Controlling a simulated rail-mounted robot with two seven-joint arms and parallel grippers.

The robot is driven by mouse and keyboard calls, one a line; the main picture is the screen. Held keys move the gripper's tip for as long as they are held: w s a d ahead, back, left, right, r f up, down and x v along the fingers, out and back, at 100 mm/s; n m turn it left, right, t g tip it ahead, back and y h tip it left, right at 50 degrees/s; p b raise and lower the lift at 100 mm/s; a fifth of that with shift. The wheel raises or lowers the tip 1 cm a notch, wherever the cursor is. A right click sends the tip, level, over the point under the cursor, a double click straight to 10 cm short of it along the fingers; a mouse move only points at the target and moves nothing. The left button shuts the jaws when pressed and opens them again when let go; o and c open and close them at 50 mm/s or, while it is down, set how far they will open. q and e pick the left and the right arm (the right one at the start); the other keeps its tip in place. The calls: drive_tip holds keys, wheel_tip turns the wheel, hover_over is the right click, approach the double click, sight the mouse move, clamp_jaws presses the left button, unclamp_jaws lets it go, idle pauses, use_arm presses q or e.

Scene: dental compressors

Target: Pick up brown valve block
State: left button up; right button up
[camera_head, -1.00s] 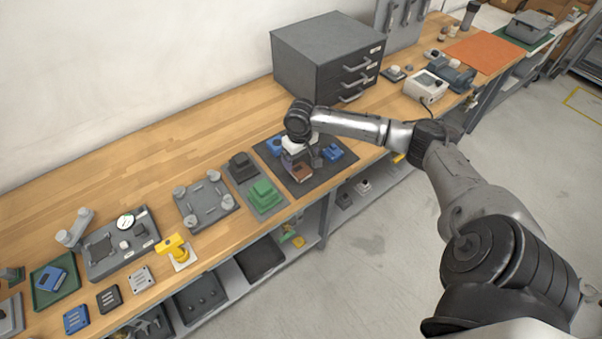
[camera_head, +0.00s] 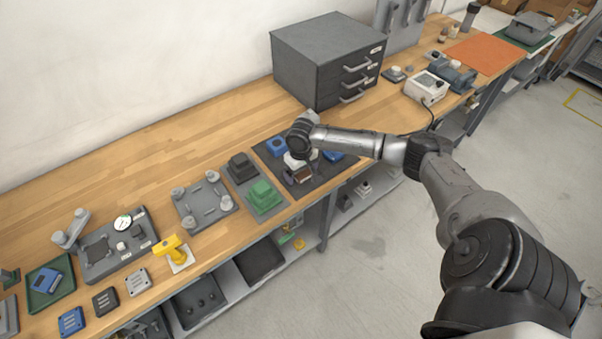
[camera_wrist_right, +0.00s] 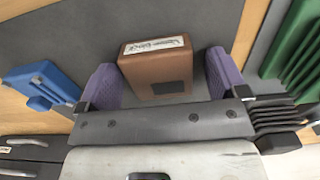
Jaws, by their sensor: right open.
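The brown valve block (camera_head: 303,175) lies on a dark mat (camera_head: 317,184) on the bench, partly hidden by my right gripper in the head view. In the right wrist view the brown valve block (camera_wrist_right: 156,72) shows a white label on one face and a dark square on another. My right gripper (camera_wrist_right: 160,84) is open, with its purple fingers on either side of the block. A narrow gap shows by each finger, so it does not look gripped. My left gripper is not in view.
Blue blocks (camera_head: 277,146) sit on the same mat close by. A green block (camera_head: 262,193) and a dark block lie on a grey tray to the left. A grey drawer cabinet (camera_head: 318,60) stands behind. The bench's back left is clear.

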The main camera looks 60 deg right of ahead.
drive_tip(key=shift+c, duration=0.3)
drive_tip(key=c, duration=1.1)
drive_tip(key=shift+o, duration=0.2)
drive_tip(key=shift+r, duration=0.1)
